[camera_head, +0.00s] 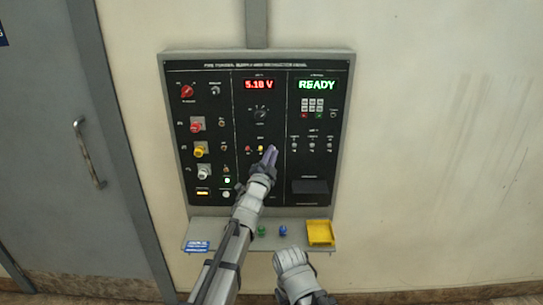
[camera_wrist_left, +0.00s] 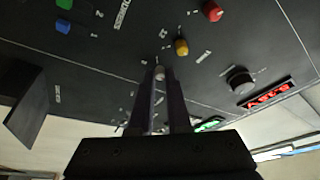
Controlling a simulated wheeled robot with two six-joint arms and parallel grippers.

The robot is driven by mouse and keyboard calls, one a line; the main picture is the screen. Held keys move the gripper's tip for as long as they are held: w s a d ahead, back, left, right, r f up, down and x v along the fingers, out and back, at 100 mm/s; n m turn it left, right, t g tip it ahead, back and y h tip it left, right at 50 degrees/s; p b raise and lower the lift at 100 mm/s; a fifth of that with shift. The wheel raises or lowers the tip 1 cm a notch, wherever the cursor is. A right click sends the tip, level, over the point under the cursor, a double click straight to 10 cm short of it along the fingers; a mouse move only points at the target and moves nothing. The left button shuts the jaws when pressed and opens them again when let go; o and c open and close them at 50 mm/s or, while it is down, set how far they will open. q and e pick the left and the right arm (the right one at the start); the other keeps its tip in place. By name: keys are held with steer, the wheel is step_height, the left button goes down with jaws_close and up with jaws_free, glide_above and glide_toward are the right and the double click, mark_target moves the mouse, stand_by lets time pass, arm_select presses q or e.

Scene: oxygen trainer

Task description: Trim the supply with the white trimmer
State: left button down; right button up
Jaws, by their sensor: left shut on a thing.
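The white trimmer (camera_wrist_left: 160,72) is a small pale knob on the black panel (camera_head: 215,110), in a row with a red trimmer (camera_head: 248,149) and a yellow trimmer (camera_head: 261,149). My left gripper (camera_head: 271,154) reaches up to the right end of this row and hides the white trimmer in the head view. In the left wrist view the two fingers (camera_wrist_left: 160,84) are shut on the white trimmer. The red supply display (camera_head: 259,85) reads about 5.10 V; its last digit is hard to tell. My right gripper (camera_head: 291,258) is low, near the shelf, its jaw opening unclear.
A green READY display (camera_head: 318,85) is at the panel's upper right. The shelf (camera_head: 212,230) below holds a yellow tray (camera_head: 320,233), a green piece (camera_head: 261,231) and a blue piece (camera_head: 283,230). A dark selector knob (camera_head: 260,113) sits above the trimmers.

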arm_select(q)
steer(key=shift+d+f+n+t+y+b, duration=0.1)
steer(key=shift+n+t+y+b, duration=0.35)
steer(key=shift+n, duration=0.8)
steer(key=shift+d+n+t+y+b, duration=0.15)
steer(key=shift+n+y+b, duration=0.3)
steer(key=shift+n, duration=0.75)
steer(key=shift+a+f+n+t+y+b, duration=0.1)
steer(key=shift+n+t+y+b, duration=0.15)
steer(key=shift+n+y, duration=0.7)
steer(key=shift+r+n+h, duration=0.1)
steer(key=shift+n+h, duration=0.25)
steer(key=shift+n, duration=0.35)
steer(key=c, duration=0.9)
jaws_free()
steer(key=shift+s, duration=0.1)
steer(key=b+v, duration=0.2)
steer(key=v, duration=0.5)
steer(key=shift+s+f, duration=0.2)
steer(key=shift+s, duration=0.05)
